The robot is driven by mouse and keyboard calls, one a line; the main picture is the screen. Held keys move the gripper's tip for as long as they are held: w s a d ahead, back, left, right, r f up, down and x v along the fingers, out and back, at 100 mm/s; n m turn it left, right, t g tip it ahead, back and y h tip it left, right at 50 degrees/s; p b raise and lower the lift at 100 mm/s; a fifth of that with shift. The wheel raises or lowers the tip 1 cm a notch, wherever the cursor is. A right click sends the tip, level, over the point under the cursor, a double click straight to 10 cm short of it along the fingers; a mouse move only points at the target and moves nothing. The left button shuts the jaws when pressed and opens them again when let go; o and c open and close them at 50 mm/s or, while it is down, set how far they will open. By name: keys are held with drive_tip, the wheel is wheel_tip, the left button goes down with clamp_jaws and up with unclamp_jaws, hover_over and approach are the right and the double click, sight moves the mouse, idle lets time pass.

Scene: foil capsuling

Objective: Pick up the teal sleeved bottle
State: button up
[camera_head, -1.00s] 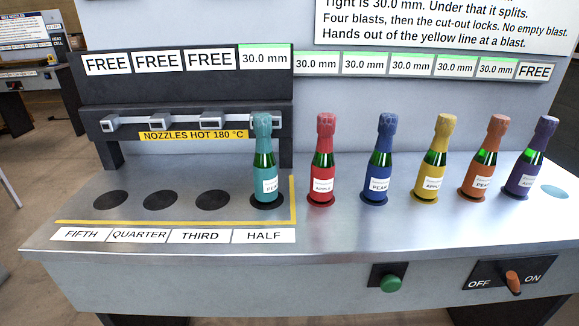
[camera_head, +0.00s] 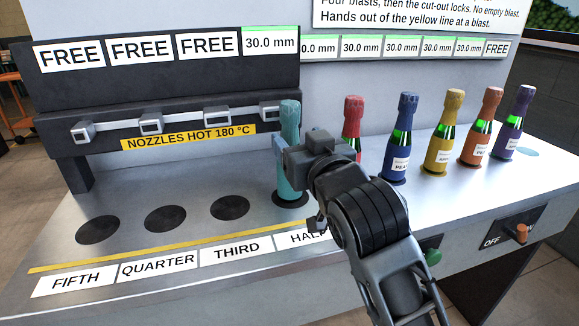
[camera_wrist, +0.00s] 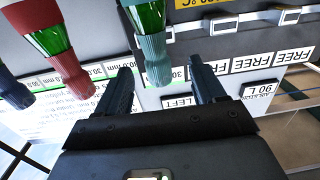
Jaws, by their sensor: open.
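The teal sleeved bottle (camera_head: 289,122) stands upright on the HALF spot under the nozzle rack. My gripper (camera_head: 290,147) is at its upper part in the head view, with one finger showing left of the bottle. My gripper and wrist hide the bottle's label and part of its body. In the wrist view, which is upside down, the open gripper (camera_wrist: 160,72) has a finger on either side of the teal sleeve (camera_wrist: 156,62). Gaps show between the sleeve and both fingers, so it does not look gripped.
The nozzle bar (camera_head: 150,124) is close behind. The red bottle (camera_head: 352,120) stands nearest on the right, then blue (camera_head: 398,150), yellow (camera_head: 444,135), orange (camera_head: 482,130) and purple (camera_head: 514,125) ones. The THIRD spot (camera_head: 230,208) is empty. A yellow line (camera_head: 150,250) edges the area.

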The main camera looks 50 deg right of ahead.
sight(293, 118)
drive_tip(key=shift+w+d+r+m+h, duration=0.15)
drive_tip(key=shift+d+r, duration=0.3)
drive_tip(key=shift+r, duration=0.05)
drive_tip(key=shift+w+d+r+m+h, duration=0.15)
drive_tip(key=shift+d+r, duration=0.25)
drive_tip(key=shift+r, duration=0.05)
drive_tip(key=shift+w+d+r, duration=0.15)
drive_tip(key=shift+w+d, duration=0.05)
drive_tip(key=shift+w, duration=0.05)
drive_tip(key=x, duration=0.3)
drive_tip(key=p+x, duration=0.1)
drive_tip(key=x, duration=0.2)
drive_tip(key=shift+w+a, duration=0.2)
drive_tip(key=shift+a, duration=0.1)
drive_tip(key=shift+w+d, duration=0.35)
drive_tip(key=shift+w, duration=0.1)
drive_tip(key=shift+c, duration=0.2)
clamp_jaws()
